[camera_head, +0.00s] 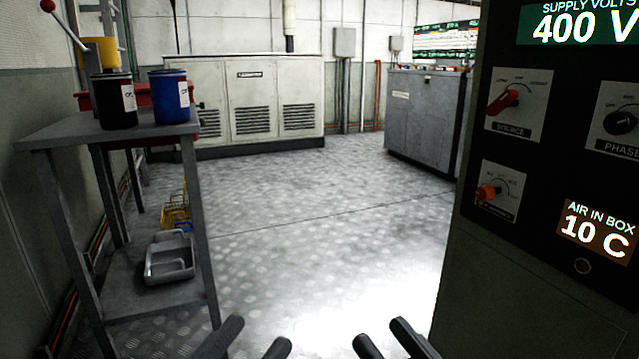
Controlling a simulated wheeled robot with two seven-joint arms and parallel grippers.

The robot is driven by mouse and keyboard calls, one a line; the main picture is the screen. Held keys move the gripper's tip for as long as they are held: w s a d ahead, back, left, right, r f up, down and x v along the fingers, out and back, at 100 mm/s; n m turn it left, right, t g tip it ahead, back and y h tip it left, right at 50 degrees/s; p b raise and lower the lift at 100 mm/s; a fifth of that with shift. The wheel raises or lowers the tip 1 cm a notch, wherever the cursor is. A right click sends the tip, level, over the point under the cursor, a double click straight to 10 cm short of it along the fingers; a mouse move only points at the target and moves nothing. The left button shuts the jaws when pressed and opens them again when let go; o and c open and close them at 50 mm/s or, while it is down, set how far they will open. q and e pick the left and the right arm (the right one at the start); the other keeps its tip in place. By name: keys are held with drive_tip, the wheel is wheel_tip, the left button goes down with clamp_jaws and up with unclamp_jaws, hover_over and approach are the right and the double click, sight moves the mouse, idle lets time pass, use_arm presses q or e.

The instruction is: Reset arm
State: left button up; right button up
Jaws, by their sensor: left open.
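My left gripper (260,330) shows at the bottom edge, left of centre. Its two dark fingers stand apart with bare floor between them, so it is open and empty. My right gripper (379,330) shows at the bottom edge, right of centre. Its two dark fingers are also apart with nothing between them. Both grippers are over the bright metal floor and touch nothing that I can see. The rest of both arms is below the picture.
A grey two-level bench (70,133) stands at left, with a black can (114,108), a blue can (171,105) and a grey tray (170,262). A dark control panel (545,160) with knobs fills the right. Cabinets stand behind. The middle floor (300,215) is clear.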

use_arm(q)
drive_tip(key=s+a+r+n+g+y+p, duration=0.2)
drive_tip(key=s+a+r+g+y+p, duration=0.2)
drive_tip(key=p, duration=2.9)
drive_tip(key=a+g+y, duration=0.2)
drive_tip(key=g+y, duration=0.1)
drive_tip(key=shift+s+a+y+p, duration=0.2)
drive_tip(key=shift+s+y+p, duration=0.15)
drive_tip(key=shift+y, duration=0.05)
use_arm(e)
drive_tip(key=s+d+r+m+g+h, duration=0.2)
drive_tip(key=s+d+r+g+h, duration=0.2)
drive_tip(key=d+g+h, duration=0.2)
drive_tip(key=shift+s+d+g+h, duration=0.2)
drive_tip(key=shift+s+g+h, duration=0.15)
drive_tip(key=shift+g+h, duration=0.55)
use_arm(q)
drive_tip(key=shift+r, duration=0.25)
use_arm(e)
drive_tip(key=shift+r, duration=0.25)
